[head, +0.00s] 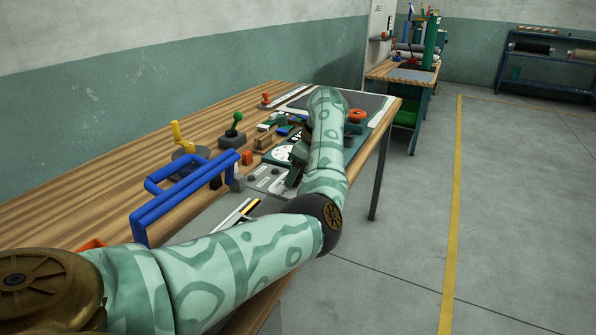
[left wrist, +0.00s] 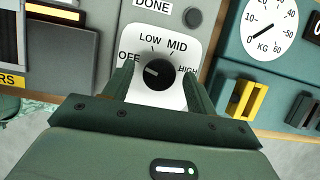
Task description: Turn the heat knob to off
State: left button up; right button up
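The heat knob (left wrist: 159,74) is a round black dial on a white plate (left wrist: 170,38) marked OFF, LOW, MID and HIGH. A small pale mark shows on the knob's left side, toward the OFF side; I cannot tell its exact setting. My left gripper (left wrist: 158,80) is open, with one finger on each side of the knob. Gaps show between the fingers and the knob, so it does not look gripped. In the head view the left gripper (head: 298,160) is over the bench panels, and my forearm hides the knob. My right gripper is not in view.
A weighing scale with a KG dial (left wrist: 270,28) and a yellow part (left wrist: 245,101) lie right of the plate. A grey DONE panel is above. In the head view, a blue tube handle (head: 185,195) and a green-knobbed lever (head: 235,125) stand on the wooden bench (head: 110,190).

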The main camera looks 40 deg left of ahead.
pick_arm(q)
jog(key=p+v, duration=0.4)
jog(key=v, duration=1.2)
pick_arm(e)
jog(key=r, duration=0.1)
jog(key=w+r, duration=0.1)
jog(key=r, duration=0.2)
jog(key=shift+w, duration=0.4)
